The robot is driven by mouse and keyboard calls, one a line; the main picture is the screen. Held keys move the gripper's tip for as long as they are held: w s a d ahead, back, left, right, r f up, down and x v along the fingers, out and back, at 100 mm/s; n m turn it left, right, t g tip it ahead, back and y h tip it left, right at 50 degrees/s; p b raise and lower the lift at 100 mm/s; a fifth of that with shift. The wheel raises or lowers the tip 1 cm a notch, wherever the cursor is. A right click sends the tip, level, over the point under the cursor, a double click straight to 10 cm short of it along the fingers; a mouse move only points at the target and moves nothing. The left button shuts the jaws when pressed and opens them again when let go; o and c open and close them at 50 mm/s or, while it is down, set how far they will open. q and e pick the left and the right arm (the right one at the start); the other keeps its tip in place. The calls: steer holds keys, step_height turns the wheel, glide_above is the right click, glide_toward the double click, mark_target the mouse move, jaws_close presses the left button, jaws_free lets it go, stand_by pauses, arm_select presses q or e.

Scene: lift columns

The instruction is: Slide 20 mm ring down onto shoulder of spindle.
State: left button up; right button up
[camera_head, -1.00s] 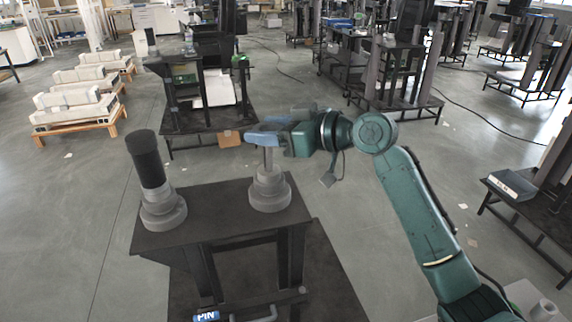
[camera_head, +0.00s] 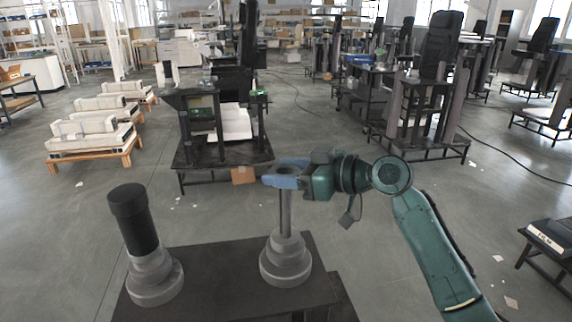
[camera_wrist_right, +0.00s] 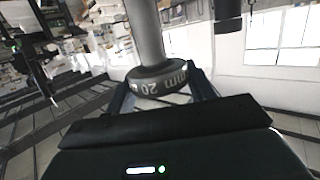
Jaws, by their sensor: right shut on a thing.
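The spindle is a grey stepped base (camera_head: 286,262) with a thin upright shaft (camera_head: 285,212) on a dark table. My right gripper (camera_head: 284,178) is at the upper end of this shaft, well above the stepped base. In the right wrist view its fingers (camera_wrist_right: 160,92) are shut on a dark ring (camera_wrist_right: 158,80) marked "20 mm", the lettering upside down. The grey shaft (camera_wrist_right: 146,35) meets the ring there; whether its tip passes through the ring is hidden. My left gripper is not in view.
A black cylinder (camera_head: 134,220) on a similar grey stepped base (camera_head: 155,278) stands at the left of the same table (camera_head: 218,275). Behind are a dark bench (camera_head: 222,155) and white blocks on pallets (camera_head: 95,137). Open floor lies between them.

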mark_target(286, 226)
steer(key=shift+f+b, duration=0.55)
steer(key=shift+f, duration=0.4)
steer(key=shift+f+b, duration=0.55)
steer(key=shift+f, duration=0.25)
steer(key=shift+f+b, duration=0.4)
steer(key=shift+f, duration=0.2)
steer(key=shift+f+b, duration=0.4)
steer(key=shift+f, duration=0.25)
steer(key=shift+f+b, duration=0.7)
steer(key=shift+f, duration=0.2)
steer(key=shift+f+b, duration=1.1)
steer(key=shift+f, duration=0.15)
steer(key=shift+f+b, duration=0.85)
steer(key=shift+f, duration=0.15)
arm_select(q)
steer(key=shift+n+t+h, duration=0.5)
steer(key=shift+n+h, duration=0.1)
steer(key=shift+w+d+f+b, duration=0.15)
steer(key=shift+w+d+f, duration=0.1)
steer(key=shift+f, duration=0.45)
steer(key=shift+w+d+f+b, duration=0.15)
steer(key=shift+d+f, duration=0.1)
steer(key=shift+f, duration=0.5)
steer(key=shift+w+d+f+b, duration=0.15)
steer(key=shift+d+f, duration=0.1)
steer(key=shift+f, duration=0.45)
arm_select(e)
steer(key=shift+f, duration=0.5)
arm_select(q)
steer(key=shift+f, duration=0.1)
